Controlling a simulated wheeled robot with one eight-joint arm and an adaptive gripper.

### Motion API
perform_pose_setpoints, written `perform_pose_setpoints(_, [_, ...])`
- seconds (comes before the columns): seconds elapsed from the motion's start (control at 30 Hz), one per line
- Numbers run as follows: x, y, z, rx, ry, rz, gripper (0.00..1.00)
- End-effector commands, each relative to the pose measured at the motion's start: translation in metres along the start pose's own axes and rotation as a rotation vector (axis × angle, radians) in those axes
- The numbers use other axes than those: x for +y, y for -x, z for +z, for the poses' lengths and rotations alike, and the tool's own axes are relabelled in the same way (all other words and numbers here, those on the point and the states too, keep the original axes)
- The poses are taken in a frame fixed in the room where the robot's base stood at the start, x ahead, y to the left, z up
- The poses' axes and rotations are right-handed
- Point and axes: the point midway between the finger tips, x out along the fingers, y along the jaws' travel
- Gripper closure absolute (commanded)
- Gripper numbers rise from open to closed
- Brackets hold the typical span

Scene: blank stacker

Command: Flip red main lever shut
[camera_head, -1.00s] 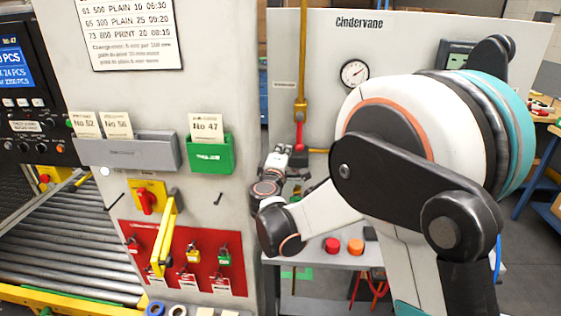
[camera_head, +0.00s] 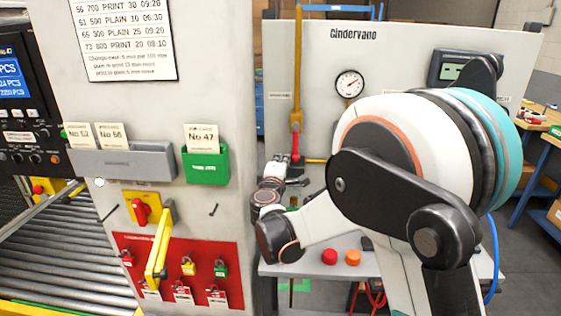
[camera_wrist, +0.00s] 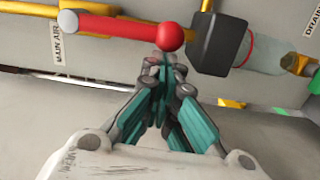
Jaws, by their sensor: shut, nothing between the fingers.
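The red main lever (camera_head: 295,144) hangs along the vertical yellow pipe on the pale panel. In the wrist view the red lever (camera_wrist: 118,27) lies roughly in line with the yellow pipe and ends in a red ball at its right end. A "MAIN AIR" label (camera_wrist: 60,40) is beside it. My gripper (camera_wrist: 167,68) is shut and empty, its tips close to the ball; I cannot tell whether they touch. In the head view my gripper (camera_head: 290,168) is just below the lever, partly hidden by my own wrist.
A dark block (camera_wrist: 217,43) and a clear bowl (camera_wrist: 262,52) with a red ring sit right of the ball in the wrist view. A gauge (camera_head: 349,84) is on the panel. Red and orange buttons (camera_head: 341,257) stand on the shelf below. The grey cabinet (camera_head: 245,110) stands left of my arm.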

Motion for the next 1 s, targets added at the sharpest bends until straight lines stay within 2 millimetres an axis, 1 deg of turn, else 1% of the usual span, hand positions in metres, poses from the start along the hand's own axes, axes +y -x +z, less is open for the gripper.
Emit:
perform_pose_setpoints(0.27, [-0.002,-0.001,0.006,-0.001,0.046,0.004,1.00])
perform_pose_setpoints(0.47, [-0.004,-0.001,0.014,-0.002,0.120,0.009,1.00])
perform_pose_setpoints(0.57, [-0.006,-0.002,0.021,-0.004,0.183,0.014,1.00])
perform_pose_setpoints(0.77, [-0.007,-0.003,0.041,-0.005,0.362,0.028,1.00])
perform_pose_setpoints(1.0, [-0.003,-0.005,0.064,-0.004,0.591,0.046,1.00])
